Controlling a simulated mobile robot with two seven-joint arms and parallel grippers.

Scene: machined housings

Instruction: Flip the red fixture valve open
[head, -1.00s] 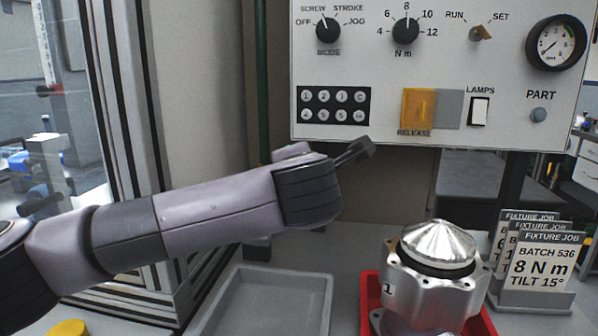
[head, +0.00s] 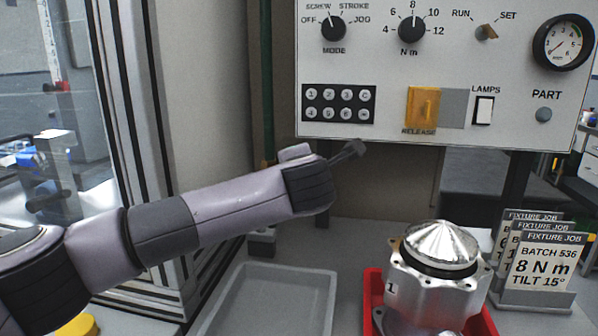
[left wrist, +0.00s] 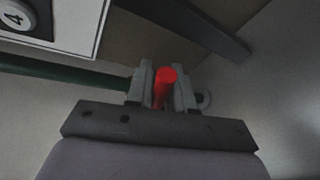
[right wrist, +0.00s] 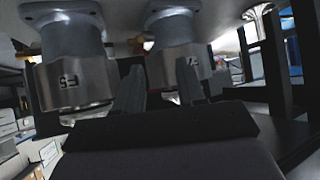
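In the left wrist view the red valve handle (left wrist: 164,85) stands between the fingers of my left gripper (left wrist: 163,92). The fingers are close on both sides of it, and my gripper looks shut on it. The rest of the valve is hidden. In the head view my left gripper (head: 350,152) is below the control panel and near the green pipe (head: 267,90); the red handle cannot be made out there. My right gripper (right wrist: 161,85) is open and empty in the right wrist view, with grey-based metal housings (right wrist: 75,80) beyond it.
The control panel (head: 390,70) hangs above my left gripper. A grey tray (head: 325,300) lies on the bench. A metal housing (head: 430,285) with a conical top sits in a red tray (head: 372,285). Job cards (head: 545,262) stand at the right. A framed glass enclosure (head: 150,200) is at the left.

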